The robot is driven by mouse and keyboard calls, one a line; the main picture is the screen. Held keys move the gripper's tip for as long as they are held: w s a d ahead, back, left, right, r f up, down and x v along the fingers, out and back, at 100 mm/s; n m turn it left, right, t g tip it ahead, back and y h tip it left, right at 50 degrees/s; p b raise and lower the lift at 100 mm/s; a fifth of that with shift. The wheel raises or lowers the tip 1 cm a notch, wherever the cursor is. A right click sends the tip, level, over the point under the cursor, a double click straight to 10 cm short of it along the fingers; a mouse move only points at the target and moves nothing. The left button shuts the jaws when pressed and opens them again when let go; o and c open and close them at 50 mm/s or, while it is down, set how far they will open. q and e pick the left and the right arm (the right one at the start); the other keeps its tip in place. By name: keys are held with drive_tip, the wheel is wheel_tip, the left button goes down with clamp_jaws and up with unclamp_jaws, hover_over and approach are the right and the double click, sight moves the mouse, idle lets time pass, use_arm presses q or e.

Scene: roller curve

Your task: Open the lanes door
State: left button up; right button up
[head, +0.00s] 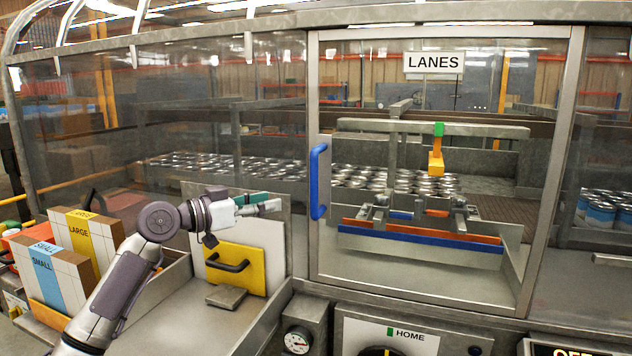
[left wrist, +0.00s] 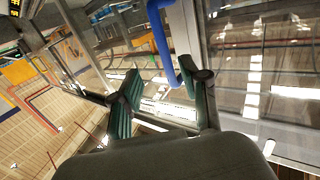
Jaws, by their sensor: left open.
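The lanes door (head: 441,34) is a clear panel in a grey metal frame with a "LANES" sign (head: 434,63). It appears shut. Its blue upright bar handle (head: 318,182) is on the left side of the frame. My left gripper (head: 276,204) is open and empty, just left of the handle and apart from it, pointing right. In the left wrist view, the blue handle (left wrist: 161,40) shows beyond and between the green-padded fingers of my left gripper (left wrist: 160,72). My right gripper is out of view.
A yellow panel with a black handle (head: 236,268) stands below my left arm. Boxes marked SMALL (head: 52,275) and LARGE (head: 84,238) stand at the left. A HOME control panel (head: 388,335) lies below the door. Rows of cans (head: 375,178) are behind the glass.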

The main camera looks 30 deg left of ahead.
sight(311, 182)
use_arm(q)
drive_tip(key=p+x, duration=0.2)
drive_tip(key=x, duration=0.2)
drive_tip(key=r+p+x, duration=0.1)
drive_tip(key=p+x, duration=0.1)
drive_tip(key=x, duration=0.2)
drive_tip(key=r+p+x, duration=0.1)
drive_tip(key=p+x, duration=0.2)
drive_tip(key=x, duration=0.1)
drive_tip(key=shift+w+a+r, duration=0.15)
drive_tip(key=shift+w+r, duration=0.05)
drive_tip(key=shift+w+d+f, duration=0.15)
drive_tip(key=shift+w+d, duration=0.05)
drive_tip(key=shift+w, duration=0.35)
drive_tip(key=shift+c, duration=0.6)
clamp_jaws()
